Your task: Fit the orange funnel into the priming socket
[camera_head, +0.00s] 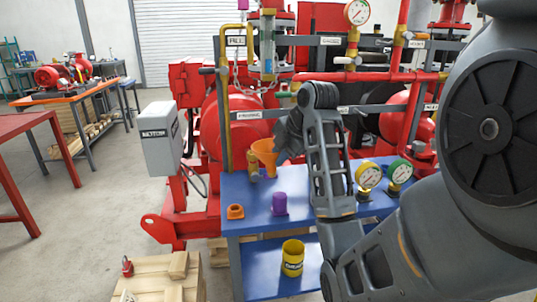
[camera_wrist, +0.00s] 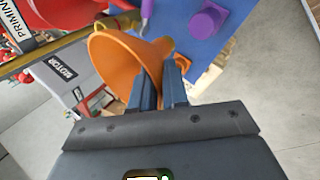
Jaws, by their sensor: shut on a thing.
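The orange funnel (camera_head: 266,157) is upright beside the yellow vertical pipe (camera_head: 224,120), above the blue bench. In the wrist view the funnel (camera_wrist: 112,58) shows its wide mouth, left of and between my fingers. My gripper (camera_head: 283,143) is shut on the funnel's side; its dark fingers also show in the wrist view (camera_wrist: 160,80). A small brass fitting (camera_head: 253,170) stands just left of the funnel's lower end. I cannot tell whether it is the priming socket or whether the spout touches it. A PRIMING label (camera_head: 249,115) hangs above the funnel.
The blue bench (camera_head: 237,190) holds an orange ring-like part (camera_head: 235,211), a purple cylinder (camera_head: 279,203) and two gauges (camera_head: 368,177). A yellow cup (camera_head: 292,258) stands on the lower shelf. A grey MOTOR box (camera_head: 161,138) and red pipework are close by.

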